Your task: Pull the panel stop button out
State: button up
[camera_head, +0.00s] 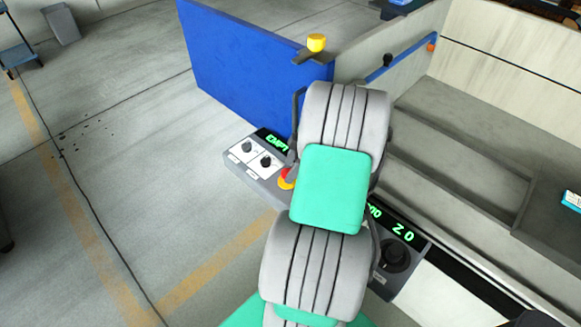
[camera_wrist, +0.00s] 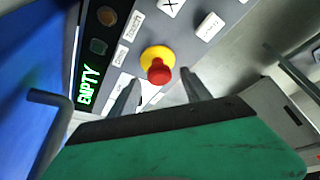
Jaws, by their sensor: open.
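The panel stop button (camera_head: 286,178) is a red knob on a yellow base on the grey control panel (camera_head: 268,183). In the head view it shows at the left edge of my arm, partly covered. In the wrist view the red stop button (camera_wrist: 159,72) stands just beyond and between my two fingertips. My gripper (camera_wrist: 158,88) is open and empty, its dark fingers on either side below the button. I see no clear contact with it. In the head view my arm hides most of the gripper.
Black knobs (camera_head: 266,161) and a green-lit display sit on the panel near the button. A large black dial (camera_head: 395,255) is at the panel's right. A blue panel (camera_head: 245,70) stands behind it. A bent dark bar (camera_wrist: 52,125) shows left of my gripper. Open floor lies to the left.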

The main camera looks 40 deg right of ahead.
jog(key=v, duration=0.7)
jog(key=shift+r+b, duration=0.3)
